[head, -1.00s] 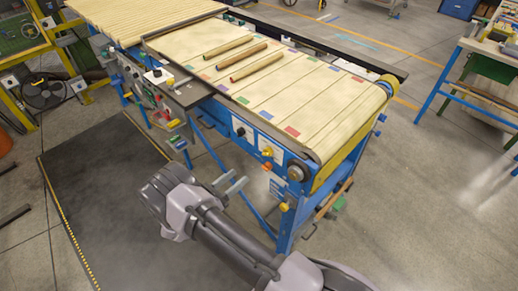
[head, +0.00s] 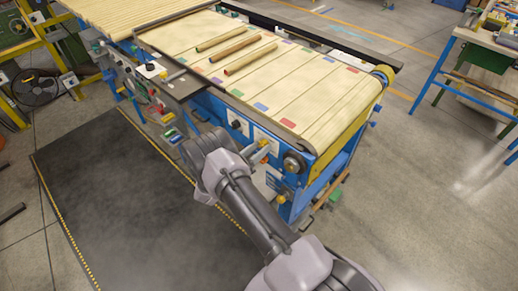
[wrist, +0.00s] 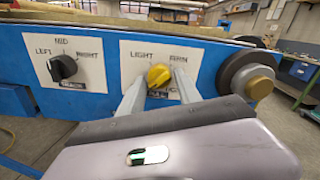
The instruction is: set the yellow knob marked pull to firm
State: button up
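The yellow knob (wrist: 158,75) sits on a white plate on the blue side panel (wrist: 104,82) of the conveyor table. The plate reads LIGHT at upper left and FIRM at upper right. Its lower lettering is partly hidden by my gripper, so I cannot read a whole name. The knob's ridge seems tilted toward the upper right, but its exact setting is hard to tell. My gripper (wrist: 160,80) is open, one finger on each side of the knob, with apparent gaps. In the head view my gripper (head: 261,151) is at the panel, partly covering the plate.
A black knob (wrist: 63,66) on a LEFT, MID, RIGHT plate is to the left. A round hub with a brown cap (wrist: 258,85) protrudes to the right. Several turned wood pieces (head: 237,50) lie on the belt above. A dark mat (head: 130,210) covers the floor at left.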

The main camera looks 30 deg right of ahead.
grip_shut()
jog(key=shift+f, duration=0.1)
